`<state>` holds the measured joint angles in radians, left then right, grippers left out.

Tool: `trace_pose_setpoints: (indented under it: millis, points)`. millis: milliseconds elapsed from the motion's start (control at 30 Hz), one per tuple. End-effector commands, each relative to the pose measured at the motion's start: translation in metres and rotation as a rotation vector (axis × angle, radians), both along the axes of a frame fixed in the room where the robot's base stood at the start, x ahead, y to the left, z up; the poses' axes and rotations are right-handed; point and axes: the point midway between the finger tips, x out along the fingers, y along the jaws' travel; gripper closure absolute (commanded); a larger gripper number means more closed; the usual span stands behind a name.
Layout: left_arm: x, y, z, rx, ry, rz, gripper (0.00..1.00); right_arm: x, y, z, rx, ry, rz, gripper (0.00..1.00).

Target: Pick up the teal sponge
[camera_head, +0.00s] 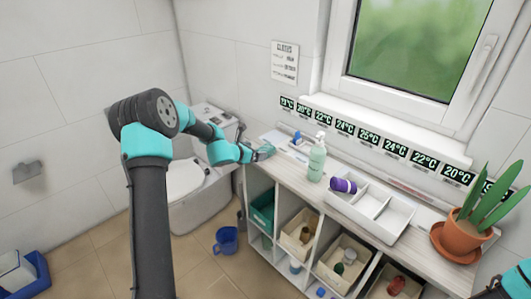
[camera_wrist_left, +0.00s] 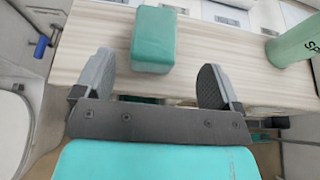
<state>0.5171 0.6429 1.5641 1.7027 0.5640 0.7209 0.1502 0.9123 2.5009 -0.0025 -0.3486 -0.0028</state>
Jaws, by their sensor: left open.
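The teal sponge (camera_wrist_left: 152,40) is a block on the wood-look cart top (camera_wrist_left: 90,45), in the upper middle of the left wrist view. My left gripper (camera_wrist_left: 156,68) is open, with one finger to each side of the sponge's near end and gaps between. The fingers do not appear to touch it. In the head view my left gripper (camera_head: 261,153) is at the left end of the cart top, where the sponge is hard to tell from the gripper. Only a piece of my right arm shows at the lower right corner; its gripper is not visible.
A green pump bottle (camera_head: 317,158) stands right of the left gripper. Further right are a white divided tray (camera_head: 385,219) with a purple item (camera_head: 343,185) and a potted plant (camera_head: 465,235). Bins fill the shelves below. A toilet (camera_head: 190,190) stands left of the cart.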

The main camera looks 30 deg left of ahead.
Motion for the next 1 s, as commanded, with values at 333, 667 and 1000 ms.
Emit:
trace_pose_setpoints:
  millis: [333, 667, 1000]
  points:
    - [0.019, -0.005, -0.008, 0.000, -0.001, 0.000, 0.11, 0.000, 0.000, 0.000, 0.000, 0.000, 0.000, 0.57]
    - [0.026, -0.006, -0.013, 0.000, 0.000, -0.001, 0.11, 0.000, 0.000, 0.000, 0.000, 0.000, 0.000, 0.57]
    - [0.063, -0.012, -0.028, 0.000, -0.001, -0.001, 0.11, 0.000, 0.000, 0.000, 0.000, 0.000, 0.000, 0.57]
